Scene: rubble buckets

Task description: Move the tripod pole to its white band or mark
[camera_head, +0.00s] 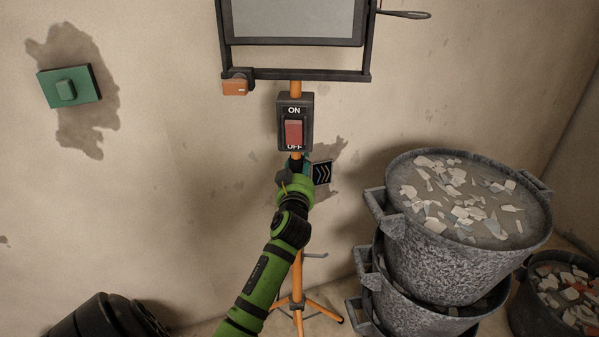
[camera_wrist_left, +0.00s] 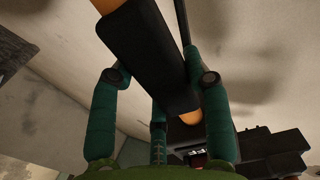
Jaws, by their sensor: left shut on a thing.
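The orange tripod pole (camera_head: 298,272) stands upright in front of the wall, its legs spread on the floor. It carries a dark-framed lamp panel (camera_head: 292,20) at the top and an ON/OFF box with a red rocker switch (camera_head: 293,132). My left gripper (camera_head: 293,170) is on the pole just below the switch box. In the left wrist view, the gripper's green fingers (camera_wrist_left: 160,78) are on both sides of a black sleeve (camera_wrist_left: 155,55) on the orange pole. I cannot make out a white band on the pole. My right gripper is out of view.
A black plate with chevrons (camera_head: 321,173) sits right of my left gripper. Stacked grey buckets (camera_head: 455,265) of rubble stand close to the right, with another rubble bucket (camera_head: 525,310) beyond. A green wall box (camera_head: 69,87) is at left. A dark object (camera_head: 100,318) lies bottom left.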

